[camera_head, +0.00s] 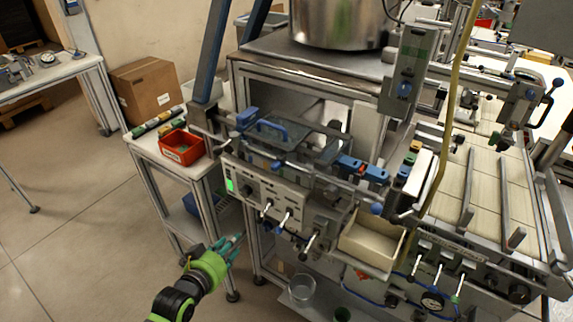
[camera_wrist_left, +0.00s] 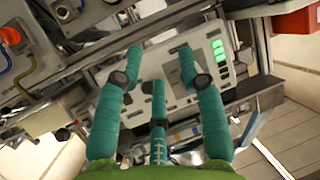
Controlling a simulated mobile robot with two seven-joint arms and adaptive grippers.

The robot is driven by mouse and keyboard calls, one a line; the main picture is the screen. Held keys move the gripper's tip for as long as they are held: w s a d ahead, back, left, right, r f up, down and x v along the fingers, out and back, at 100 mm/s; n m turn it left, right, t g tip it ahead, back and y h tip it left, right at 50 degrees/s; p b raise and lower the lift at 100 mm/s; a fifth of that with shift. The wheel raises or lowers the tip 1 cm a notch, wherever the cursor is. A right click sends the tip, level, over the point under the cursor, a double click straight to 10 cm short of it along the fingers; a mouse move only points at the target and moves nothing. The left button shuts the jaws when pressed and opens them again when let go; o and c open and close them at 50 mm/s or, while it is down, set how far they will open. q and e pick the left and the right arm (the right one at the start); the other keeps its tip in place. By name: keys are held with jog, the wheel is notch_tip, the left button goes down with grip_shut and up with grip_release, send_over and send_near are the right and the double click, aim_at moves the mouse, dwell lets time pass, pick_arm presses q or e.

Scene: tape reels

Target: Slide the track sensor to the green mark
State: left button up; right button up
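My left gripper (camera_head: 230,243) is low in front of the machine, well below and left of that plate. It is open and empty, with its teal fingers spread in the left wrist view (camera_wrist_left: 159,52). Behind the fingers there is a light control panel (camera_wrist_left: 180,75) with a green display. My right gripper is not in view.
The panel's levers (camera_head: 285,217) stick out toward my left arm. A red bin (camera_head: 182,148) stands on the side table, left of the machine. A beige open box (camera_head: 370,240) juts out at the front. Floor at left is clear.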

pick_arm(q)
jog(key=d+r+m+t+h, duration=0.1)
jog(key=d+r+h, duration=0.15)
jog(key=r, duration=0.65)
jog(key=m+h, duration=0.2)
jog(key=h, duration=0.1)
send_near(273, 170)
jog(key=x, duration=0.2)
jog(key=shift+t, duration=0.4)
jog(key=p+x, duration=0.2)
jog(key=x, duration=0.3)
jog(key=shift+w+d, duration=0.25)
jog(key=shift+d, duration=0.05)
jog(key=shift+w+d+f+p, duration=0.15)
jog(key=shift+w+d+p, duration=0.2)
jog(key=shift+w, duration=0.15)
